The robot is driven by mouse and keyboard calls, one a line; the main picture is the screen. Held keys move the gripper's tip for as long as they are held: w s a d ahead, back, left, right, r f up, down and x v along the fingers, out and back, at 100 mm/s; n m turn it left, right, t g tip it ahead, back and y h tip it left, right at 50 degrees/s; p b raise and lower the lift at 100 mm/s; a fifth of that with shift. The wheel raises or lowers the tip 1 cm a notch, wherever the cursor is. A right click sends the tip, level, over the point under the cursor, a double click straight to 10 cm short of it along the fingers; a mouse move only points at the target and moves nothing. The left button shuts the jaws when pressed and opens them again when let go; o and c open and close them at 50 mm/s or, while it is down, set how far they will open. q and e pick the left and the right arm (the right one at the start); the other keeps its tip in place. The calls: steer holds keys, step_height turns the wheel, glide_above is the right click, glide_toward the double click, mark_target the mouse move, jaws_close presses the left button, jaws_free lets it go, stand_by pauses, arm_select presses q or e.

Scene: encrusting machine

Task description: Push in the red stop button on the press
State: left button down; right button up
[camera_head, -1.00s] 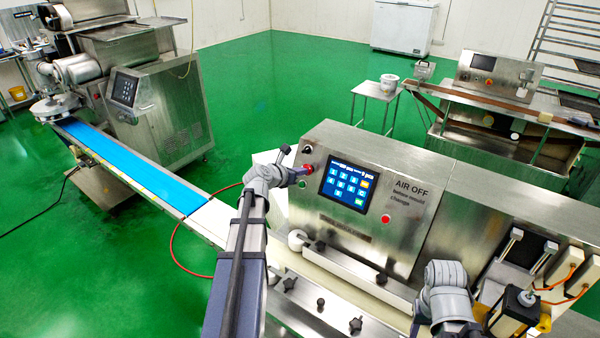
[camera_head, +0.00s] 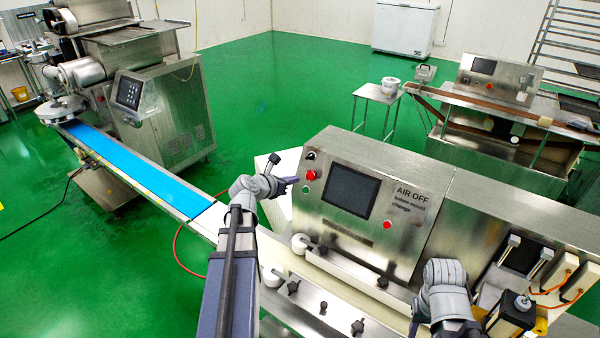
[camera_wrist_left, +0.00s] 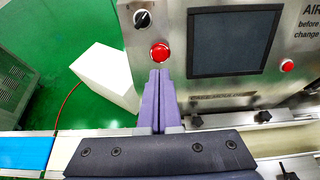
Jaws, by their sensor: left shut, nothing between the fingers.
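The press (camera_head: 345,225) is a steel box with a dark touchscreen (camera_head: 350,190). The red stop button (camera_head: 310,175) sits left of the screen, below a black knob (camera_head: 311,156) and above a small green button (camera_head: 306,189). In the left wrist view the stop button (camera_wrist_left: 160,53) is just beyond the fingertips. My left gripper (camera_head: 294,180) is shut and empty, its tips pointing at the button with a small gap in the head view. The green button is hidden behind the fingers in the wrist view. My right arm (camera_head: 443,290) shows at lower right; its fingers are not visible.
A second red button (camera_head: 387,225) sits right of the screen. A white box (camera_head: 277,170) stands behind the press on the left. A blue conveyor belt (camera_head: 140,170) runs in from the left. Knobs and a rail line the press's front ledge.

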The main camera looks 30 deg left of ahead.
arm_select(q)
steer(key=p+v, duration=0.2)
steer(key=v, duration=0.3)
steer(key=shift+s+r, duration=0.1)
steer(key=shift+s, duration=0.15)
steer(key=s+d+f+m+g+h+b, duration=0.1)
steer(key=d+f+m+g+b, duration=0.1)
steer(key=d+f+m, duration=0.35)
steer(key=s+d+f+m+g+h+b, duration=0.1)
steer(key=d+f+m+g, duration=0.2)
steer(key=d+m, duration=0.6)
steer(key=s+d+f+m+g+h+b, duration=0.15)
steer(key=d+f+m, duration=0.3)
steer(key=d, duration=0.55)
steer(key=s+d+f+m+g+y+b, duration=0.2)
steer(key=s+d+m, duration=0.4)
steer(key=m, duration=0.4)
steer(key=s+d+f+m+g+y+b, duration=0.3)
steer(key=s+d+f+m, duration=0.3)
steer(key=m, duration=0.3)
steer(key=shift+s+d+f+m+g+y, duration=0.2)
steer(key=shift+f+m+g+y, duration=0.3)
steer(key=shift+g, duration=0.35)
steer(key=shift+a, duration=0.1)
